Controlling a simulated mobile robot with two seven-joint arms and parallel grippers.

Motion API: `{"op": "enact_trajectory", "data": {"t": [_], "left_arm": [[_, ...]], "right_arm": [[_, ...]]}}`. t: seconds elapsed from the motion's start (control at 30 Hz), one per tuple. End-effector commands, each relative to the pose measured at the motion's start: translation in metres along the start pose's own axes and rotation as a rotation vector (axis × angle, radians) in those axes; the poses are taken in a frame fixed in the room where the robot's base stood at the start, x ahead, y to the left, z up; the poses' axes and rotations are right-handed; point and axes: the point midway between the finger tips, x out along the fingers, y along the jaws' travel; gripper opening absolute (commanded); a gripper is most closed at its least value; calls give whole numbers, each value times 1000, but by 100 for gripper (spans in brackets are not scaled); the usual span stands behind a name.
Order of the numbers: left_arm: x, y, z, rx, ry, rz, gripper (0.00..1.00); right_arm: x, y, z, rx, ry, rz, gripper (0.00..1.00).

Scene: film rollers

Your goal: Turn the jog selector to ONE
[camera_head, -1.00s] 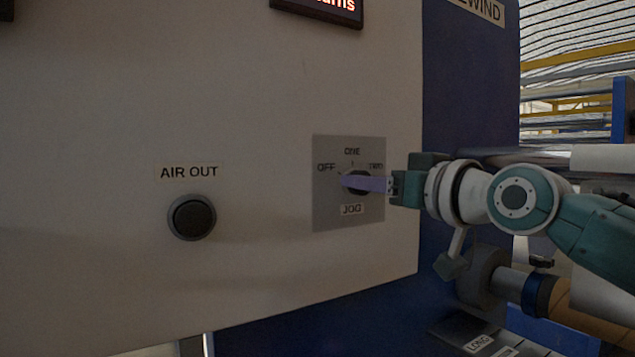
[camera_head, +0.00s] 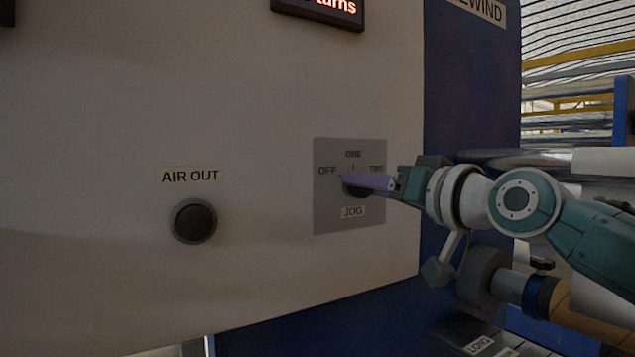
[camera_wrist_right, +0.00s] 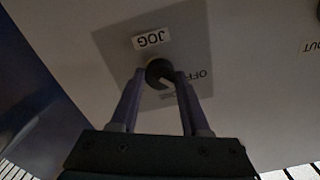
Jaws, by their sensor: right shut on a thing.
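The jog selector is a dark round knob (camera_wrist_right: 159,72) on a grey plate (camera_head: 325,215) with OFF, ONE and TWO marks above it and a JOG label below. In the head view the purple fingers of my right gripper (camera_head: 352,181) cover most of the knob. The right wrist view shows the fingertips (camera_wrist_right: 159,78) on both sides of the knob, shut on it. A light pointer mark shows on the knob's face in that view, but which position it sets is hard to tell. My left gripper is not in view.
A black AIR OUT button (camera_head: 193,221) sits on the pale panel to the left of the plate. A lit display (camera_head: 325,8) is above. To the right are the blue machine side (camera_head: 470,100) and rollers (camera_head: 545,295).

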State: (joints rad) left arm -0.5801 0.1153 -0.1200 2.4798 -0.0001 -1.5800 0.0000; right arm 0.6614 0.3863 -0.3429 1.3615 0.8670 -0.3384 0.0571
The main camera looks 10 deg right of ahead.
Motion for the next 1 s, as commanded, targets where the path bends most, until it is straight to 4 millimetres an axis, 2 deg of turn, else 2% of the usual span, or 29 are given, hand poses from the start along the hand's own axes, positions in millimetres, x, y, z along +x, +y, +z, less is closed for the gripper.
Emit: {"op": "enact_trajectory", "data": {"t": [0.6,1.0], "left_arm": [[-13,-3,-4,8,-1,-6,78],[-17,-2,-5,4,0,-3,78]], "right_arm": [[0,1,0,551,0,0,0],[0,1,0,730,0,-1,0]]}}
